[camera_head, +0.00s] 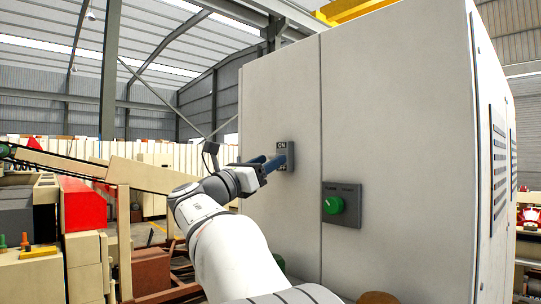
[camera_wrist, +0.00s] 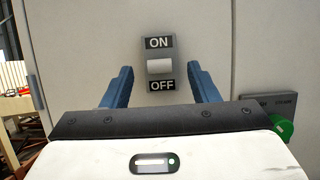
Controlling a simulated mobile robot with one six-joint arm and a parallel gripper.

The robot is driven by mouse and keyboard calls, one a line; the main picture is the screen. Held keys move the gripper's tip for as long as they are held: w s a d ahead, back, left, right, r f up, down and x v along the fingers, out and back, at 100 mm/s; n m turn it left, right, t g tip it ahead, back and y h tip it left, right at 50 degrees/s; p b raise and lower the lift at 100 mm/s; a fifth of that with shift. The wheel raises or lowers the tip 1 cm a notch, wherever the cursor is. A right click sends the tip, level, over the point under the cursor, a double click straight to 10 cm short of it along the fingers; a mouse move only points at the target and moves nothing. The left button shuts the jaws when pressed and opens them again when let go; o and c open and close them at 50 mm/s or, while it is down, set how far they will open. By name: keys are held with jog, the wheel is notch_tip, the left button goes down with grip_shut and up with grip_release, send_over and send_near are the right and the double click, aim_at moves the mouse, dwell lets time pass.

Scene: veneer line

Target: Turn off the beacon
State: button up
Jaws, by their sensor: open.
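A switch plate marked ON above and OFF below sits on the grey cabinet door; in the wrist view its white rocker (camera_wrist: 160,66) lies between the two labels. In the head view the switch (camera_head: 290,156) is partly hidden by my gripper (camera_head: 275,163). My gripper is open; in the wrist view its blue fingers (camera_wrist: 160,76) stand left and right of the switch, with nothing between them held. I cannot tell whether the fingers touch the door. I cannot make out a beacon in either view.
A green knob (camera_head: 333,205) on a dark plate sits lower right of the switch, and also shows in the wrist view (camera_wrist: 283,127). The tall grey cabinet (camera_head: 400,120) fills the right. A red block (camera_head: 83,205) and machinery stand at left.

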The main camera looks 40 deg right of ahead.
jog(key=shift+x, duration=0.8)
jog(key=shift+c, duration=0.4)
